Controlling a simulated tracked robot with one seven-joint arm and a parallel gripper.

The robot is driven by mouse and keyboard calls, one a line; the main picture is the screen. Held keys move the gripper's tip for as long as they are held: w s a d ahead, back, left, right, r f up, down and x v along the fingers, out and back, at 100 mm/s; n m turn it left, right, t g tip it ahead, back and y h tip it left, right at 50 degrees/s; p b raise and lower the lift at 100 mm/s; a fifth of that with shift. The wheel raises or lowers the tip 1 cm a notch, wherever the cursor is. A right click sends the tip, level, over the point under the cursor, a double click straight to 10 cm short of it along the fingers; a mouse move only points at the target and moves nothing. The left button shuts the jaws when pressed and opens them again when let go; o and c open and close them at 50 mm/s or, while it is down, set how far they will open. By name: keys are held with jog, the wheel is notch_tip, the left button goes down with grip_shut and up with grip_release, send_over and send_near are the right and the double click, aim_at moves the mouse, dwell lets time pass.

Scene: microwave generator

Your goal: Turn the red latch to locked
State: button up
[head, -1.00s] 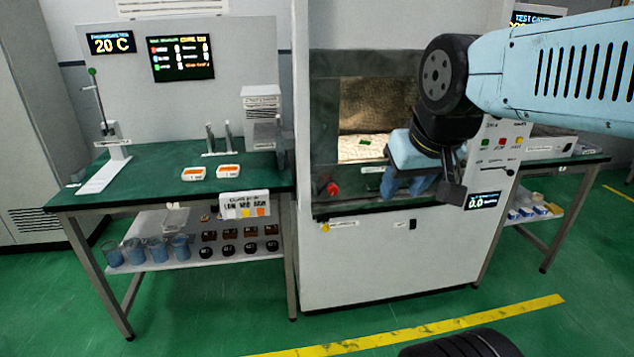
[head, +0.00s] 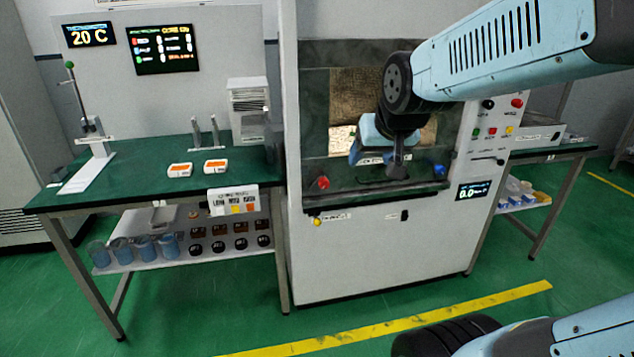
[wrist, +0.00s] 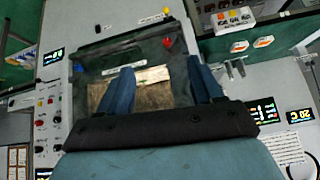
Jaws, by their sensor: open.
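The red latch (head: 322,183) is a small red knob at the lower left corner of the chamber front in the head view. It also shows in the wrist view (wrist: 167,42), above and just right of the gap between my fingertips. My gripper (wrist: 162,72) is open and empty, its two blue fingers spread in front of the chamber opening. In the head view the gripper is to the right of the red latch and apart from it. My arm hides its fingertips there, and the latch's exact angle is too small to read.
A blue knob (head: 438,171) is at the lower right of the chamber front. A button panel (head: 493,130) is to the right of the opening. A yellow knob (head: 317,221) sits below the red latch. A green-topped bench (head: 120,185) stands to the left.

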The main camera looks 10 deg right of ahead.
aim_at(325, 185)
jog(key=w+f+m+t, duration=0.1)
jog(key=w+f+t, duration=0.2)
jog(key=w+f, duration=0.55)
jog(key=w+f+m+t, duration=0.15)
jog(key=w+f, duration=0.25)
jog(key=w, duration=0.9)
notch_tip(325, 185, down, 16)
jog(key=w+m+t, duration=0.2)
jog(key=w+t, duration=0.1)
jog(key=t, duration=0.3)
jog(key=w, duration=1.3)
jog(key=shift+w+f, duration=0.2)
jog(key=shift+c, duration=0.5)
jog(key=shift+d, duration=0.1)
jog(key=c, duration=0.9)
